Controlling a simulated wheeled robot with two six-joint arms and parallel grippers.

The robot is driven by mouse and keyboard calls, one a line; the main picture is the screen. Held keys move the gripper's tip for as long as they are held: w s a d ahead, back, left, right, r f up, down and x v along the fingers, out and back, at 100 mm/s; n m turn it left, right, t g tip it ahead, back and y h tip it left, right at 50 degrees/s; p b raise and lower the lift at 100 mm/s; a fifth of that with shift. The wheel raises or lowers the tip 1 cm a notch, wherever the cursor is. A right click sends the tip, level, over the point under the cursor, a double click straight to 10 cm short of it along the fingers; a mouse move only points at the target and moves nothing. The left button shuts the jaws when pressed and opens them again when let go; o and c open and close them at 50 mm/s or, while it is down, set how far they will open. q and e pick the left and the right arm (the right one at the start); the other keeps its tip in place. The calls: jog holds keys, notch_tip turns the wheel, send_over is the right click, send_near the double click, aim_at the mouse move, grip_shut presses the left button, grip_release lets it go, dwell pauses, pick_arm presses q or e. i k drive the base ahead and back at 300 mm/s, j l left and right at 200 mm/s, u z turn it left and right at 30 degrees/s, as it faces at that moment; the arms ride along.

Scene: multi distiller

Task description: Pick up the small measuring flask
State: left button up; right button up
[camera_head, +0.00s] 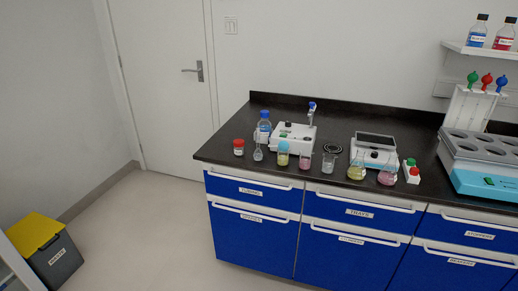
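A small clear flask with a narrow neck and rounded bulb (258,153), which looks like the measuring flask, stands upright near the front left of the black bench top. It is between a red-lidded jar (239,148) and a blue-lidded container (283,154), just in front of a blue-capped bottle (264,124). It is small in the view, so markings cannot be read. Neither of my grippers is in view.
A white device (291,138) and a scale-like instrument (372,149) stand behind beakers and conical flasks, including a yellow one (356,168) and a pink one (387,175). A large distiller-like unit (487,180) is at right. The floor (160,225) left of the blue cabinets is clear.

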aim_at(258, 155)
jog(key=i+l, duration=0.25)
jog(key=l, duration=0.15)
jog(key=i+l, duration=0.3)
jog(key=i+l+u, duration=0.1)
jog(key=i+l, duration=0.15)
jog(key=l, duration=0.2)
jog(key=i+l, duration=0.25)
jog(key=l, duration=0.2)
